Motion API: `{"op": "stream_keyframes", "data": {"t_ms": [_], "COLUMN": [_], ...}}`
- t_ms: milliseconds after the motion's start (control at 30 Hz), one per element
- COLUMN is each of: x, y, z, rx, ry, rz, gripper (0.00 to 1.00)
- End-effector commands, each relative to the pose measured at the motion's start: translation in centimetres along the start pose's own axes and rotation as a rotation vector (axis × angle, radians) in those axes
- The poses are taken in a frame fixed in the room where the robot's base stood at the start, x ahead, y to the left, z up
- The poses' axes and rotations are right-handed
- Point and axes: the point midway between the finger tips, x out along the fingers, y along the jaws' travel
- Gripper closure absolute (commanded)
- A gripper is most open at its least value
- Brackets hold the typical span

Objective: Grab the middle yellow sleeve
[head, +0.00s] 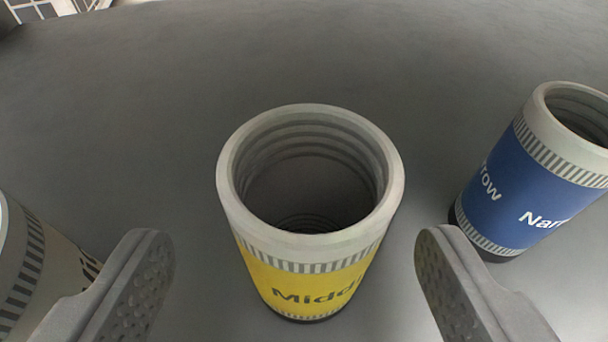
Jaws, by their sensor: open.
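The middle yellow sleeve (312,284) stands upright on the grey surface in the centre of the head view. It has a pale grey rim, a hollow ribbed inside and a yellow band with the partly visible word "Middle". My gripper (295,270) is open. One finger is to the left of the sleeve and the other to the right, with a gap on each side. Neither finger touches the sleeve in this view.
A blue sleeve (520,190) marked "Narrow" stands at the right, just beyond my right finger. Another pale sleeve (35,270) is partly cut off at the left edge, beside my left finger. The grey surface (300,55) behind the middle sleeve is clear.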

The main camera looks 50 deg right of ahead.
Motion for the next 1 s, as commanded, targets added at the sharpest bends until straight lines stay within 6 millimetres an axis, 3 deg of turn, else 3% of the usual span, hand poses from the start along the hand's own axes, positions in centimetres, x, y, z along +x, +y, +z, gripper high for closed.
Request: {"op": "stream_keyframes", "data": {"t_ms": [233,500,833,1000], "x": [1.6,5.0,5.6,5.5], "y": [0.1,0.4,0.3,0.3], "z": [-0.3,-0.6,-0.6,-0.6], "rx": [0.001,0.002,0.001,0.001], "ry": [0.006,0.006,0.001,0.001], "rz": [0.000,-0.001,-0.001,-0.001], "gripper": [0.30,0.30,0.30,0.78]}}
